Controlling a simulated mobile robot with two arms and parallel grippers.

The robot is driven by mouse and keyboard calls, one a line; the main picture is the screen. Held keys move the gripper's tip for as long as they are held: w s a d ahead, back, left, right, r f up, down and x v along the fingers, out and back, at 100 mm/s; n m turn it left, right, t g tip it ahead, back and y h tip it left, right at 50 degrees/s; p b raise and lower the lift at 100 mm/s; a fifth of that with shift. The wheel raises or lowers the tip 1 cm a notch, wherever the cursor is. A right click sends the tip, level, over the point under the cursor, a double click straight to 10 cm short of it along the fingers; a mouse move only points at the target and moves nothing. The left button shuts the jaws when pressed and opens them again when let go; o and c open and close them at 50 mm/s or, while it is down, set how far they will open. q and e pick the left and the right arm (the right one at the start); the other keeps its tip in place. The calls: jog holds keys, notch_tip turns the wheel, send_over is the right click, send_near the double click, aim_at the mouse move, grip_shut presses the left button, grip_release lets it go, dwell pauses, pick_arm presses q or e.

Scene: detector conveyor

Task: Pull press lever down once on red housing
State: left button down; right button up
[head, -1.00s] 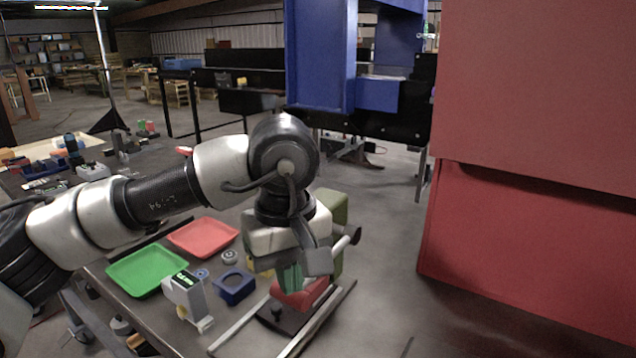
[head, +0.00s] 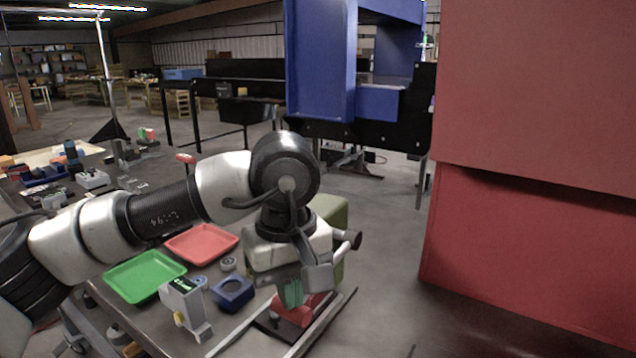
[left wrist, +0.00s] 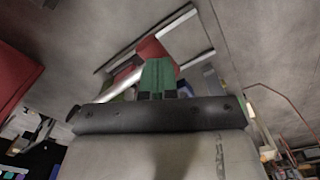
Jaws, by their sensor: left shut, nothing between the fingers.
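The press has a pale olive-green body (head: 330,212) at the table's right end, largely behind my left arm. A metal bar ending in a black knob (head: 356,240) sticks out to its right; I take it for the lever. The red housing (head: 312,309) sits low at the press, partly hidden by my left gripper (head: 291,293). That gripper has green fingers, shut and empty, pointing down at the housing. In the left wrist view the green fingers (left wrist: 157,78) overlap the red housing (left wrist: 152,48). Contact cannot be told. My right gripper is not in view.
Left of the press are a blue block with a round opening (head: 232,291), a grey device with a green display (head: 186,305), a green tray (head: 144,276) and a red tray (head: 200,243). A big red cabinet (head: 530,220) stands right, with open floor before it.

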pick_arm(q)
jog(key=shift+f+b, duration=0.55)
jog(key=shift+f, duration=0.3)
dwell(1.1)
jog(key=shift+r+p, duration=1.4)
jog(key=shift+r, duration=1.05)
jog(key=shift+w+d+r+p, duration=0.15)
jog(key=shift+w+r+p, duration=0.05)
jog(key=shift+r+p, duration=0.8)
jog(key=shift+w+d+r+p, duration=0.1)
jog(key=shift+w+r+p, duration=0.1)
jog(key=shift+r+p, duration=0.75)
jog(key=w+d+r+p, duration=0.1)
jog(key=w+r+p, duration=0.1)
jog(key=r+p, duration=0.3)
jog(key=w+d+r+p, duration=0.1)
jog(key=w+r+p, duration=0.1)
jog(key=r+p, duration=0.4)
jog(key=shift+d+r, duration=0.35)
jog(key=shift+r, duration=0.5)
jog(key=shift+f, duration=0.1)
